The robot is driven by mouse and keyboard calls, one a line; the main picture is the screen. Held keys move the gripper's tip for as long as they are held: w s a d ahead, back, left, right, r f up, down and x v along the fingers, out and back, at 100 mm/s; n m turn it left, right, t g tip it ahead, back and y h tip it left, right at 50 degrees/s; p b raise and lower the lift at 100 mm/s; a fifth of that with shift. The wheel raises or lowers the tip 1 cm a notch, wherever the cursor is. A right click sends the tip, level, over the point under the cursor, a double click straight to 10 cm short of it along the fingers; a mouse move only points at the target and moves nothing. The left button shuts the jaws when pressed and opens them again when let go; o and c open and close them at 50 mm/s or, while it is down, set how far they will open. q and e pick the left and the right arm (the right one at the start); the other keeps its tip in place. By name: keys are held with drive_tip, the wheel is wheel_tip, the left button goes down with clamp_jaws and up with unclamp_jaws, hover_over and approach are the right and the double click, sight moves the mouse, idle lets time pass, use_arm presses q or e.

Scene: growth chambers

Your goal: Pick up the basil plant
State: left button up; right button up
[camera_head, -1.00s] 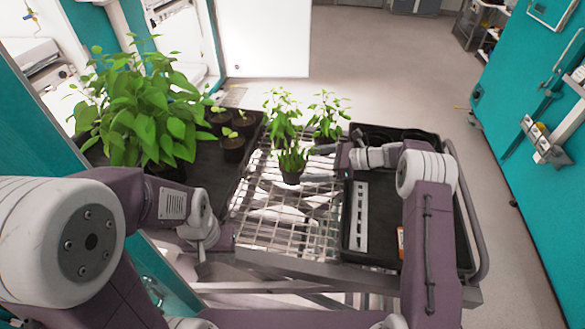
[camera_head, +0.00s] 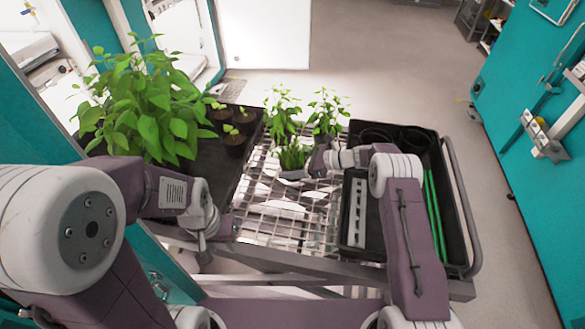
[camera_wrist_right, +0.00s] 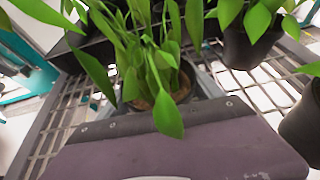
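Three small potted plants stand on the wire rack of the cart: one at back left (camera_head: 282,112), one at back right (camera_head: 326,112), and a lower narrow-leaved one in front (camera_head: 293,155). I cannot tell by label which is the basil. My right gripper (camera_head: 304,167) is at the front plant, with one finger across the front of its pot. In the right wrist view this plant (camera_wrist_right: 150,55) fills the middle just beyond the gripper body, its dark pot partly hidden by leaves. Whether the fingers press on the pot is hidden. My left gripper (camera_head: 214,240) is open and empty by the cart's near left edge.
A large leafy plant (camera_head: 145,110) and small seedling pots (camera_head: 234,140) stand on the dark tray at left. A black tray (camera_head: 408,232) at right holds a white strip (camera_head: 357,212) and green sticks (camera_head: 433,215). Neighbouring pots stand close beside the right gripper.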

sight(292, 154)
drive_tip(key=c, duration=0.3)
wheel_tip(292, 154, up, 10)
drive_tip(key=shift+b, duration=0.95)
drive_tip(key=shift+c, duration=0.2)
